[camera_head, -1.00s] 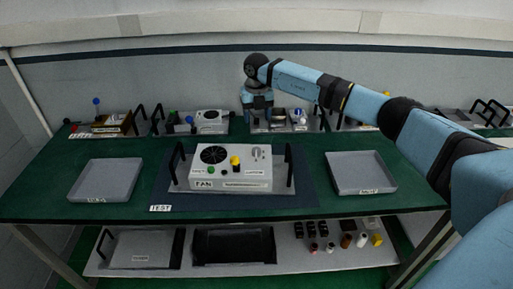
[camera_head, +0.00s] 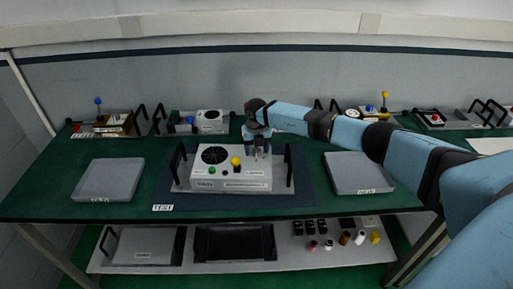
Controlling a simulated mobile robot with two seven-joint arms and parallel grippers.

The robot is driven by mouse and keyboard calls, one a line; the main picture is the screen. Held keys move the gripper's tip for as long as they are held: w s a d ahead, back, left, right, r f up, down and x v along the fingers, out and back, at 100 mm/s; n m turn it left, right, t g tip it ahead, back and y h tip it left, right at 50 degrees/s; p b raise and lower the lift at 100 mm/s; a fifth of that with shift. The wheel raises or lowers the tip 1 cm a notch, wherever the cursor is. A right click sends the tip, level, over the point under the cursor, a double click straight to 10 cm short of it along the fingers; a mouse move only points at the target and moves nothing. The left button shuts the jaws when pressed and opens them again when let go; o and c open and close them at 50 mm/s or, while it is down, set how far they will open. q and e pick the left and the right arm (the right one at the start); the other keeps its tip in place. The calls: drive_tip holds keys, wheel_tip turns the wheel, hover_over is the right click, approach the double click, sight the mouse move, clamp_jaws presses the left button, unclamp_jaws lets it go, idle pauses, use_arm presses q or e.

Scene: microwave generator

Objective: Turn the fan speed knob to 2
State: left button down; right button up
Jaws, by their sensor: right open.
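The white fan unit (camera_head: 230,175) sits on a tray with black handles in the middle of the green table. Its top has a round black fan grille (camera_head: 215,155), a yellow knob (camera_head: 235,161), a small green button and small dark parts. My right gripper (camera_head: 256,155) is open and points down over the right part of the unit's top, where it hides the grey knob there. I cannot tell whether the fingers touch that knob. The markings on the knobs are too small to read. My left gripper is not in view.
Several trays with devices line the back of the table. My right arm spans the right side.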

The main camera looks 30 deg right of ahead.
drive_tip(key=shift+c, duration=0.2)
drive_tip(key=c, duration=0.9)
